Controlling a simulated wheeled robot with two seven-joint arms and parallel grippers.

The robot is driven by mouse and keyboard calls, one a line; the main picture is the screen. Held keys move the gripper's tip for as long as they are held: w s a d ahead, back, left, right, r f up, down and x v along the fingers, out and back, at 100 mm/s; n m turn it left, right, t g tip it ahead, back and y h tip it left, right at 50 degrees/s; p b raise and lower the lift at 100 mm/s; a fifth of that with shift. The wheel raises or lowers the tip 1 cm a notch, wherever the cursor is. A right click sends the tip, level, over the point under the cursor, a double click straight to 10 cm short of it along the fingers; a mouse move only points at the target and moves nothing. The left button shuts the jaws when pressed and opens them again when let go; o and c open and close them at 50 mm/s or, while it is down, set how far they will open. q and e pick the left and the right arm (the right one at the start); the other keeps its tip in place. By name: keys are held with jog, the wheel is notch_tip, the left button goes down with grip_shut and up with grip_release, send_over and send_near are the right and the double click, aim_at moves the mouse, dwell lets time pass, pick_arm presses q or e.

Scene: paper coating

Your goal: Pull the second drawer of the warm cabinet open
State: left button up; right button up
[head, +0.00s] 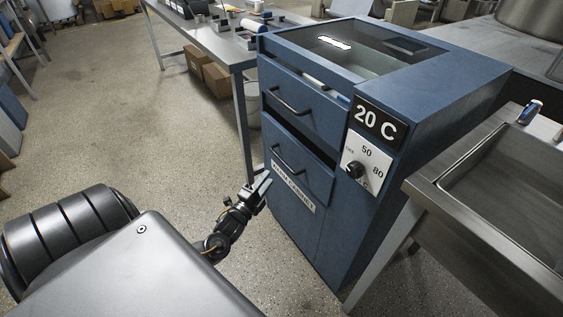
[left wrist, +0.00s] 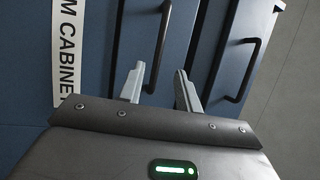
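The warm cabinet (head: 400,88) is blue, with a white name label (head: 293,187) below its drawers. The second drawer (head: 312,178) has a dark bar handle (head: 287,163); a dark gap shows above its front. My left gripper (head: 262,187) is just in front of this drawer, left of and below the handle. In the left wrist view the open fingers (left wrist: 160,88) point at the drawer front. The second drawer's handle (left wrist: 161,45) appears between the fingertips there; I cannot tell whether they touch. My right gripper is in neither view.
The top drawer (head: 312,115) has its own handle (head: 290,104), also seen in the left wrist view (left wrist: 244,70). A dial panel (head: 366,162) is on the right. A metal sink (head: 510,185) stands close at right, a work table (head: 222,45) behind.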

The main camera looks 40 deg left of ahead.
aim_at(282, 159)
pick_arm(q)
jog(key=w, duration=0.3)
jog(key=w+r, duration=0.1)
jog(key=w, duration=0.2)
jog(key=w+a, duration=0.1)
jog(key=w, duration=0.2)
jog(key=shift+w+r+b, duration=0.3)
jog(key=shift+w+b, duration=0.05)
jog(key=shift+w, duration=0.25)
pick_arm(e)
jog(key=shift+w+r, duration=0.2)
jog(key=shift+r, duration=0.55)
pick_arm(q)
jog(key=c, duration=0.7)
grip_shut()
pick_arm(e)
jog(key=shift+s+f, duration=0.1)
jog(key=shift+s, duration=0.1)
